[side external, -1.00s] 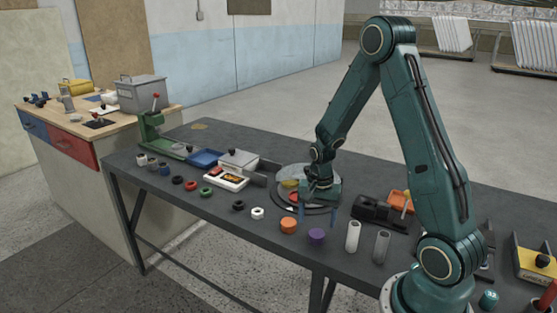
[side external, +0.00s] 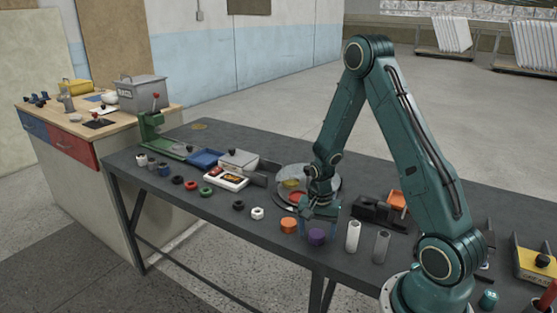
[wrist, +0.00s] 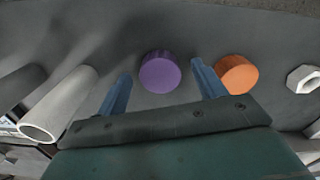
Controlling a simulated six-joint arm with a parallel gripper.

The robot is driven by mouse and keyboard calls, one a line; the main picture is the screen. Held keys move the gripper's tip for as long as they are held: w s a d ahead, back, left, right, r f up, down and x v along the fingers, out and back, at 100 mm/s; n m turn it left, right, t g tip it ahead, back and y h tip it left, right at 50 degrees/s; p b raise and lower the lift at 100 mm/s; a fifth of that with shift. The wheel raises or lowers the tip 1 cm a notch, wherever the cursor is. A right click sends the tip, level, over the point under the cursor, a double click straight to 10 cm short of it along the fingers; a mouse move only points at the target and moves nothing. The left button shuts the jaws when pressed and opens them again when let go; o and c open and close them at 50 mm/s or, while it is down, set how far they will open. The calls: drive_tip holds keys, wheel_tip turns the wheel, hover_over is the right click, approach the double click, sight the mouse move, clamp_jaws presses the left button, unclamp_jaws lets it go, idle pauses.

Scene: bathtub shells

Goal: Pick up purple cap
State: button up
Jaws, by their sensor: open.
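The purple cap (side external: 317,237) stands on the dark table near its front edge, just right of the orange cap (side external: 288,225). In the wrist view the purple cap (wrist: 160,72) lies ahead of and between my two blue fingers. My gripper (side external: 320,222) is above and close to the purple cap, its fingers pointing down. In the wrist view my gripper (wrist: 160,90) is open and empty, with one finger on each side of the cap's line. The right finger is close to the orange cap (wrist: 237,73) there. I cannot tell the exact height of the fingertips.
Two tubes, one white (side external: 353,236) and one grey (side external: 381,246), stand just right of the purple cap. A white nut-like ring (side external: 257,213) lies to the left. A round turntable (side external: 325,181) with coloured pieces is behind. A black fixture (side external: 377,211) sits behind the tubes.

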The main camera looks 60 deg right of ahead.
sight(317, 233)
drive_tip(key=c, duration=1)
drive_tip(key=shift+c, duration=0.2)
drive_tip(key=shift+r, duration=0.1)
wheel_tip(317, 233, up, 20)
idle(0.3)
idle(0.5)
